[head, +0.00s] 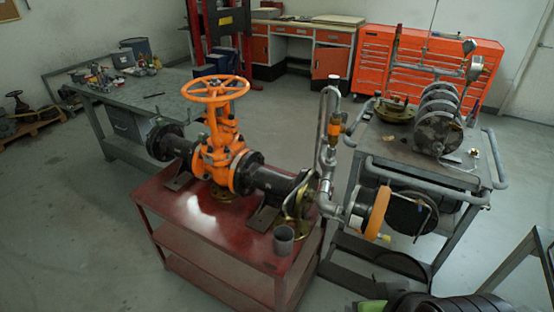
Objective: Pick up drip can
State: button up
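The drip can (284,240), a small grey open-topped cylinder, stands upright near the front right corner of the red cart (215,240). It is just below the right end of the black pipe and beside the brass-coloured flange (300,198). The orange gate valve (222,150) with its handwheel (215,88) sits on the same cart. I cannot make out my gripper in the head view. The inside of the can is too small to tell.
A grey trolley (460,180) with flanges and piping stands close on the right. Metal piping with an orange disc (377,212) juts out right of the can. A workbench (150,95) stands back left. Black ribbed and green parts (440,302) show bottom right.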

aim_at(283, 234)
jog(key=l+u, duration=0.3)
jog(key=u, duration=0.2)
jog(key=l+u, duration=0.3)
jog(key=u, duration=0.15)
jog(key=l+u, duration=0.3)
jog(key=u, duration=0.2)
jog(key=k+l+u, duration=0.2)
jog(key=u, duration=0.25)
